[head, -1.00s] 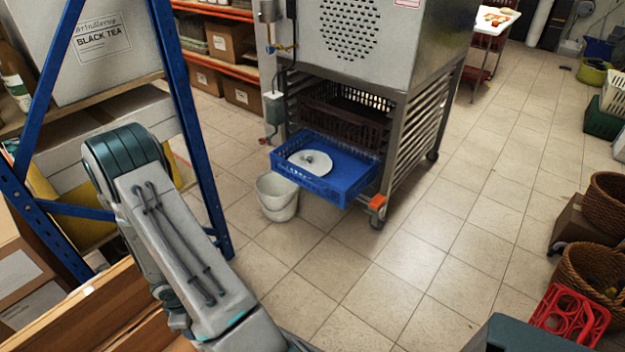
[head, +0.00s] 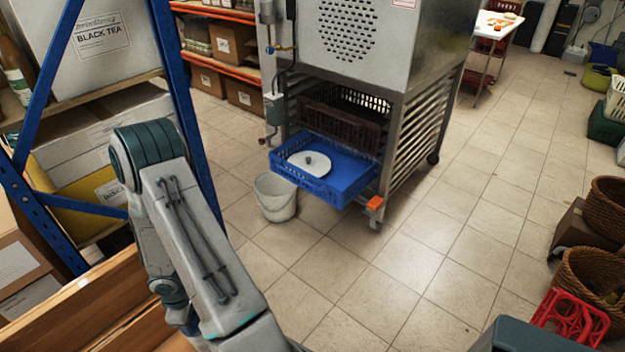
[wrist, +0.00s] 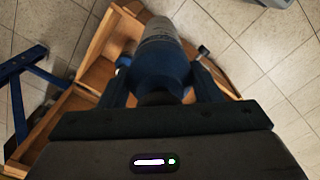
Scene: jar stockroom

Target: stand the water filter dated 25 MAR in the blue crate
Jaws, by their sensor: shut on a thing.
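In the wrist view my gripper (wrist: 160,88) is shut on a dark blue and grey cylindrical object (wrist: 161,62), which looks like a water filter. No date can be read on it. The blue crate (head: 310,184) is in the head view, on a low level of the metal rack and sticking out at its front. A white round lid-like disc (head: 309,164) with a dark knob lies in the crate's left part; its right part is bare. My gripper is outside the head view, where only my arm shows at the lower left.
A wooden box (wrist: 93,75) with open compartments lies below my gripper. A blue shelf post (head: 190,120) stands close beside my arm. A white bucket (head: 275,198) stands on the floor below the crate. A brown crate (head: 340,128) sits behind. The tiled floor at centre right is clear.

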